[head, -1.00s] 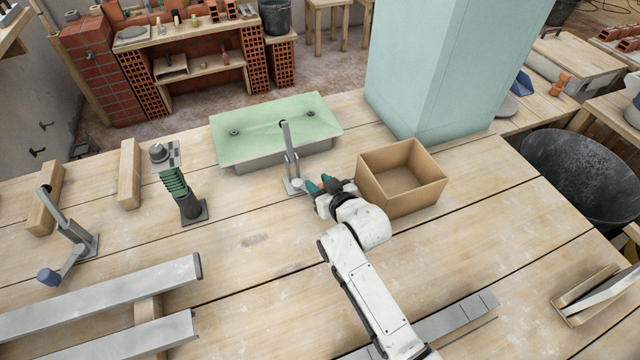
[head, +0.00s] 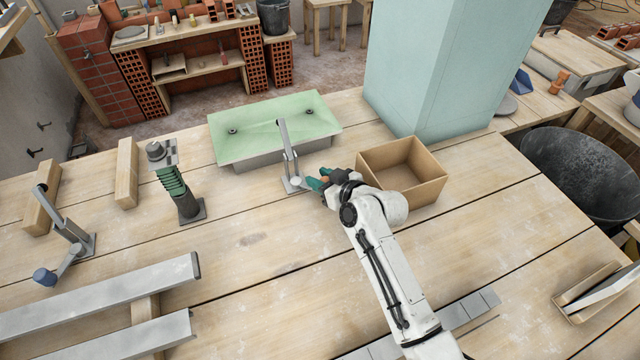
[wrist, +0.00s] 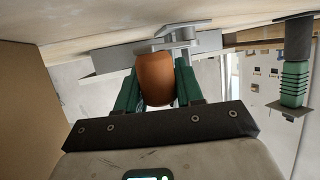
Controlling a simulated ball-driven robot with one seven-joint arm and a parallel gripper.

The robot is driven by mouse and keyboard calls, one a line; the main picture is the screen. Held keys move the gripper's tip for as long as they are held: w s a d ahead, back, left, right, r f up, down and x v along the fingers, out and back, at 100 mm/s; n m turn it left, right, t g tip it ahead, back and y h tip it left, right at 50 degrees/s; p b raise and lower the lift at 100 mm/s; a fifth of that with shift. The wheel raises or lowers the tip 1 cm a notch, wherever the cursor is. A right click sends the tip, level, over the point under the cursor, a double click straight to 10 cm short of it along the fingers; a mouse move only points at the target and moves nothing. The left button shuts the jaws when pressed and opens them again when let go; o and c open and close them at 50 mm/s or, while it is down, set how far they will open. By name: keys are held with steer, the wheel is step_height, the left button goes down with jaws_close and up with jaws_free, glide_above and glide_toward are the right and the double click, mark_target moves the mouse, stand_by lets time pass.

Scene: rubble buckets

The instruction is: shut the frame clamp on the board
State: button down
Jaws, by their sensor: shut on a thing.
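The frame clamp is a grey metal clamp (head: 288,155) with a tall upright bar and a flat foot on the bench. It stands at the front edge of a pale green board (head: 270,128) with dark round fittings. My gripper (head: 318,182) is low beside the clamp's foot, on its right. In the wrist view, the green fingers of my gripper (wrist: 158,85) are shut on an orange-brown handle knob (wrist: 155,75). Grey clamp metal (wrist: 180,35) shows behind the knob. Whether the clamp presses on the board cannot be told.
An open cardboard box (head: 425,190) stands close on the right of my gripper, with a pale blue pillar (head: 425,75) behind. A green spring post (head: 178,185) and a second clamp with a blue knob (head: 45,277) are left. The bench between is clear.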

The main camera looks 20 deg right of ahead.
steer(key=shift+f+n+y, duration=0.1)
steer(key=shift+n+y, duration=0.2)
steer(key=c, duration=0.8)
jaws_free()
steer(key=shift+w+r, duration=0.1)
steer(key=shift+r, duration=0.45)
steer(key=r, duration=0.2)
steer(key=shift+s+r, duration=0.2)
steer(key=shift+r, duration=0.1)
steer(key=s+r+b, duration=0.1)
steer(key=s+r, duration=0.8)
steer(key=s, duration=0.4)
steer(key=shift+s+r, duration=0.25)
steer(key=shift+s, duration=0.1)
